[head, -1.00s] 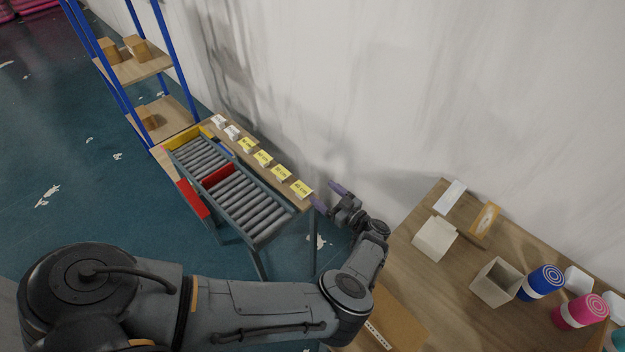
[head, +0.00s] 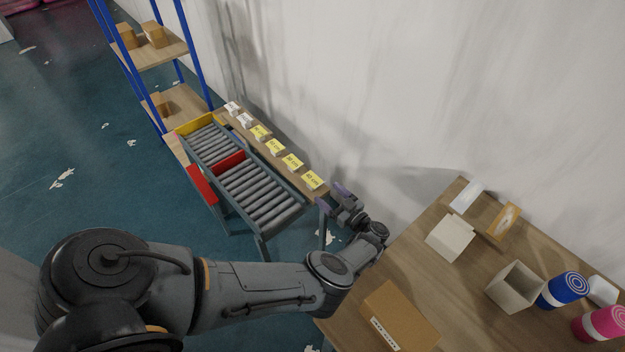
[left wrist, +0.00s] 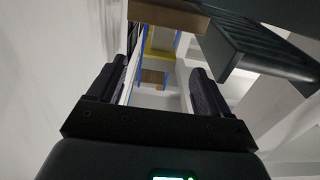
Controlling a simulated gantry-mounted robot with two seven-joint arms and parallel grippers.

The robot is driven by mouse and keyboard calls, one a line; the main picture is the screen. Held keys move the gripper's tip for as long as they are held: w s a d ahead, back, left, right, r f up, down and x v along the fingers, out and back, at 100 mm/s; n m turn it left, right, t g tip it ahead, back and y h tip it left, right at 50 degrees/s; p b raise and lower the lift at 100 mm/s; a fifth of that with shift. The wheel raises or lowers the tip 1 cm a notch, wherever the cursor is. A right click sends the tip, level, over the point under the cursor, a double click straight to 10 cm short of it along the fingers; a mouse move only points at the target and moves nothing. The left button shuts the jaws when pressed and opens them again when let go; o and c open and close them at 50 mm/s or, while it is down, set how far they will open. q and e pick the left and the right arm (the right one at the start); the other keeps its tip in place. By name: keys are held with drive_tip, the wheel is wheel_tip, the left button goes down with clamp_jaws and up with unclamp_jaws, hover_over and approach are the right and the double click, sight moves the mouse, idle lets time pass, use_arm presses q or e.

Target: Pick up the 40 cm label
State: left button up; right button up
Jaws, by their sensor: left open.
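Several yellow labels on small white blocks stand in a row along the wooden table by the wall. The nearest label (head: 313,180) sits at the table's near end; its print is too small to read surely. Other yellow labels (head: 292,162) stand behind it. My left gripper (head: 333,198) is open and empty, just off that near end, close to the nearest label but apart from it. In the left wrist view its two dark fingers (left wrist: 158,85) are spread with nothing between them, and no label can be made out. My right gripper is not in view.
A roller conveyor (head: 262,196) runs left of the labels. A blue-framed shelf (head: 150,54) stands behind. The right table (head: 430,268) holds a cardboard box (head: 393,318), an open box (head: 514,287) and coloured rolls (head: 563,290). The wall lies close behind the labels.

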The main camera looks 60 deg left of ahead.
sight(312, 179)
use_arm(q)
drive_tip(key=shift+s+a, duration=0.25)
drive_tip(key=shift+a, duration=0.95)
drive_tip(key=shift+s+a, duration=0.25)
drive_tip(key=shift+a, duration=0.9)
drive_tip(key=shift+d, duration=0.1)
drive_tip(key=shift+c, duration=0.3)
drive_tip(key=c, duration=1)
drive_tip(key=shift+r, duration=0.1)
drive_tip(key=shift+c, duration=0.2)
